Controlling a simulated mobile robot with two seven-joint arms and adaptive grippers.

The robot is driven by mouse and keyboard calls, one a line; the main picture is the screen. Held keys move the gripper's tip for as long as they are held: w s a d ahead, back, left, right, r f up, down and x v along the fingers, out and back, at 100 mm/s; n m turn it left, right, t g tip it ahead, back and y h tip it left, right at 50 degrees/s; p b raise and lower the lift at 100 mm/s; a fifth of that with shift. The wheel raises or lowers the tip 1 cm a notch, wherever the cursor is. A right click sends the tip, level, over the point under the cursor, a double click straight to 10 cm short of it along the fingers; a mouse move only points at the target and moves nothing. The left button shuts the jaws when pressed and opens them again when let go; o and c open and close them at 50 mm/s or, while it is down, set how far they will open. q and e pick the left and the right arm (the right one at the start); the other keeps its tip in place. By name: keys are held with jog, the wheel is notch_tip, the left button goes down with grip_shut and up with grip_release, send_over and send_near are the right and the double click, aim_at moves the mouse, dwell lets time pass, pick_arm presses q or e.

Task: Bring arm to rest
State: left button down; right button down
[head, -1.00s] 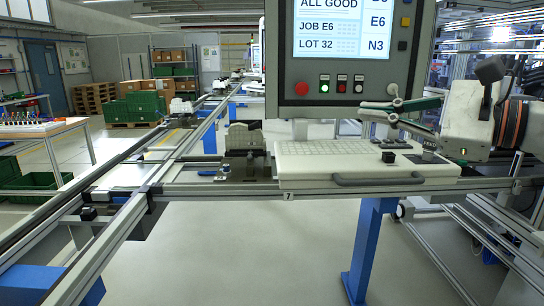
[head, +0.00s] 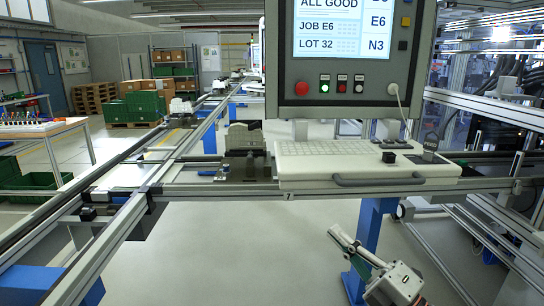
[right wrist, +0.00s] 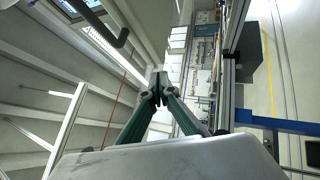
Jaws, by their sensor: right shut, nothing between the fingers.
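My right gripper (head: 342,238) is low in the head view, below the front rail and in front of the blue post. It points up and to the left, with part of my arm behind it at the bottom edge. In the right wrist view its two green fingers (right wrist: 158,90) meet at their grey tips, shut with nothing between them. It is apart from the console and the rail. My left gripper is not in view.
A white keyboard console (head: 340,165) with a front handle stands above, under a monitor panel (head: 345,60). A blue post (head: 366,240) is close behind the right gripper. Rails (head: 100,235) run along the left. Open floor (head: 230,255) lies left of the gripper.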

jog(key=s+d+f+m+g+h, duration=0.15)
jog(key=s+f+m+h, duration=0.35)
jog(key=f, duration=0.6)
jog(key=s+d+f+m+h, duration=0.25)
jog(key=f+m, duration=0.45)
jog(key=f, duration=0.4)
jog(key=s+d+f+m+g+h, duration=0.15)
jog(key=s+f+m+h, duration=0.25)
jog(key=f+m, duration=0.5)
jog(key=s+f+m+g, duration=0.1)
jog(key=s+f+g, duration=0.2)
jog(key=s+f, duration=0.7)
jog(key=shift+d+f+m, duration=0.2)
jog(key=shift+f+m, duration=0.1)
jog(key=shift+f, duration=0.65)
